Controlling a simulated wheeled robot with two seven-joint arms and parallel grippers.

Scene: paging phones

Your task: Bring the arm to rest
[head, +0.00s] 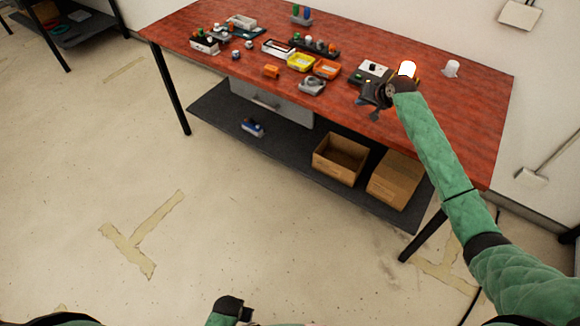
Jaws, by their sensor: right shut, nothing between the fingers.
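My right gripper (372,97) is over the front part of the red table (210,18), right of the middle. It is shut and empty. My right arm reaches to it from the lower right. A white-topped device (373,68) stands just behind the gripper. A glowing lamp (407,69) stands behind my right wrist.
Yellow (301,63) and orange (327,69) trays and several small devices crowd the table left of the gripper. A white cup-like thing (452,68) stands at the right. The floor in front is clear.

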